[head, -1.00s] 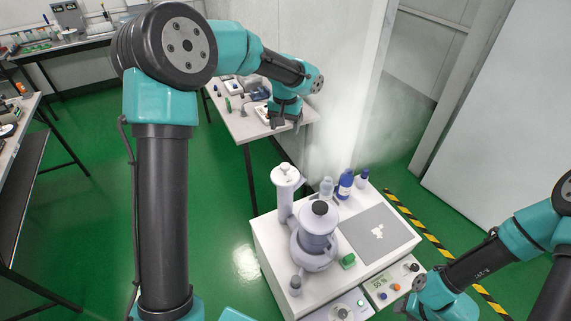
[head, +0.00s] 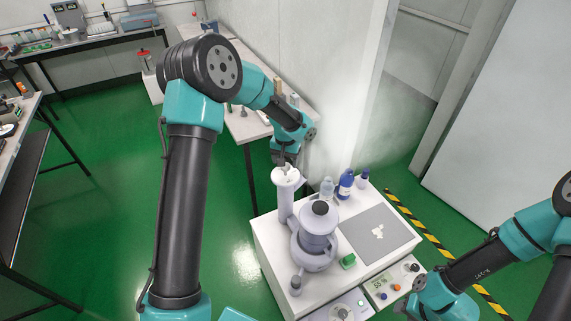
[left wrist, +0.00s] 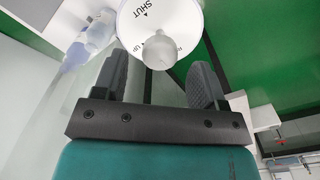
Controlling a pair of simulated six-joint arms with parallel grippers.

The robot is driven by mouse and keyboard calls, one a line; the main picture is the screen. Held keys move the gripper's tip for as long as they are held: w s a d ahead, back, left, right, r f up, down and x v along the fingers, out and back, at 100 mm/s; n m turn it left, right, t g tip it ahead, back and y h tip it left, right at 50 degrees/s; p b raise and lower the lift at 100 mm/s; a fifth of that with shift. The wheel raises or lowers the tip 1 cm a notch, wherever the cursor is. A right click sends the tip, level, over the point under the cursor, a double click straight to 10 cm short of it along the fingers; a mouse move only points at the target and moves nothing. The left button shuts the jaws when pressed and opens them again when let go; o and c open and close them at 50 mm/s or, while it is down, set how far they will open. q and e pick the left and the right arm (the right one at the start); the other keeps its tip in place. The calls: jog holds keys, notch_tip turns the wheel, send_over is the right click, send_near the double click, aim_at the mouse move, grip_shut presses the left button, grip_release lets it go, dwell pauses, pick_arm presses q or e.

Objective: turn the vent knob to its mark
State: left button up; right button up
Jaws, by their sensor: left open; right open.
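The vent knob (left wrist: 160,50) is a pale grey, rounded knob on a white round cap (left wrist: 142,18) printed with SHUT and a small arrow. In the head view the cap tops the white column (head: 285,200) of the apparatus. My left gripper (left wrist: 159,66) is open and empty. Its two dark fingers lie left and right of the knob in the left wrist view, apart from it. In the head view the left gripper (head: 284,158) is just above the column, partly hiding the knob. My right gripper (head: 402,307) is low at the right, open, mostly hidden by its wrist.
A grey-lilac vessel with a black cap (head: 320,208) stands close beside the column. Blue bottles (head: 346,184) stand behind it, and a grey mat (head: 377,232) lies to the right. A green block (head: 348,261) and a control panel (head: 390,285) are in front.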

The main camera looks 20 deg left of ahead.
pick_arm(q)
jog(key=shift+f, duration=1.05)
jog(key=c, duration=0.9)
